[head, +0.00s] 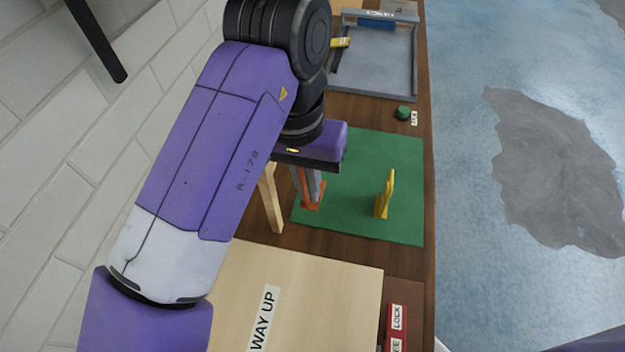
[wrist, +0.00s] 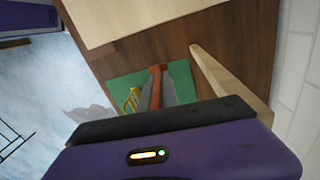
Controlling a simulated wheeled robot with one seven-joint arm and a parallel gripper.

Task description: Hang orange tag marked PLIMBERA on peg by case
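The orange tag (head: 312,203) is low over the green mat, at my gripper (head: 309,186); its lettering cannot be read. In the wrist view the orange piece (wrist: 156,88) shows between the two grey fingers of my gripper (wrist: 158,92). The fingers stand on either side of it, pointing down; I cannot tell whether they press on it. A pale wooden upright (head: 270,202), possibly the peg, stands left of my gripper, and a pale bar (wrist: 228,82) shows right of the fingers in the wrist view. A pale wooden case (head: 310,285) with a "WAY UP" label is in front.
A yellow piece (head: 386,194) stands on the green mat (head: 400,160), right of my gripper. A grey tray (head: 380,72) lies at the back, with a green round piece (head: 403,113) nearer. A red labelled block (head: 397,322) is at the front right. The table ends at the right.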

